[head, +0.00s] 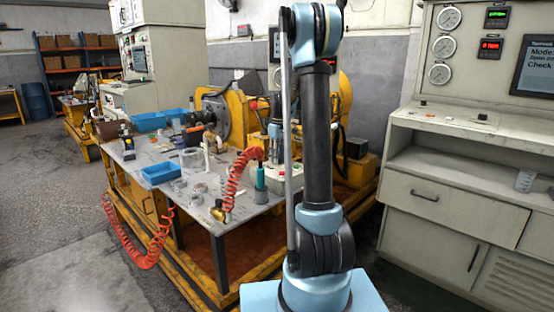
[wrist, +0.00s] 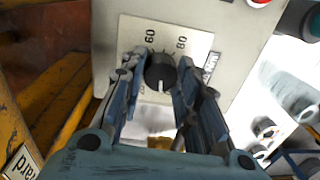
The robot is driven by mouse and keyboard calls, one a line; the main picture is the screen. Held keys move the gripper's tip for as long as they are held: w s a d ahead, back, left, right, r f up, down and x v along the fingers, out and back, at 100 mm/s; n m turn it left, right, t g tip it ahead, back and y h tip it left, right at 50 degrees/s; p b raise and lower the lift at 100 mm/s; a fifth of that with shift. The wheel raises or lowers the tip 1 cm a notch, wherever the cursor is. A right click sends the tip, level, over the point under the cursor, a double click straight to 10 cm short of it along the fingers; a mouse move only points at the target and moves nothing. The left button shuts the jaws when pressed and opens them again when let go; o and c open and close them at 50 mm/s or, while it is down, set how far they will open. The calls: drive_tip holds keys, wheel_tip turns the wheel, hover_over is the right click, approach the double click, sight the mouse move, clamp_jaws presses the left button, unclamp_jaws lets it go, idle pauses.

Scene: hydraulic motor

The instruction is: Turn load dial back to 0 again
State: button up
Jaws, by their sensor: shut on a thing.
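The load dial (wrist: 160,73) is a round black knob with a white mark, on a pale panel plate (wrist: 195,40) in the wrist view. The white mark points toward the bottom of the picture. The numbers 60 and 80 show above the dial, MAX shows to its right, and a partly covered number shows at lower left. My gripper (wrist: 161,76) is shut on the dial, one finger on each side. The fingers hide parts of the scale. In the head view, my arm hides the gripper and the dial.
A red button (wrist: 258,2) sits on the same panel, above right. In the head view, the workbench (head: 245,207) carries blue trays (head: 160,173) and a coiled red hose (head: 234,185). A gauge cabinet (head: 460,190) stands at right. Open floor lies at left.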

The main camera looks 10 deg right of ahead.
drive_tip(key=shift+w+n, duration=0.15)
drive_tip(key=shift+n, duration=1.75)
drive_tip(key=o, duration=1.1)
drive_tip(key=shift+c, duration=0.2)
wheel_tip(320, 180, up, 12)
drive_tip(key=shift+w+d, duration=0.15)
drive_tip(key=shift+w, duration=0.1)
drive_tip(key=shift+s, duration=0.1)
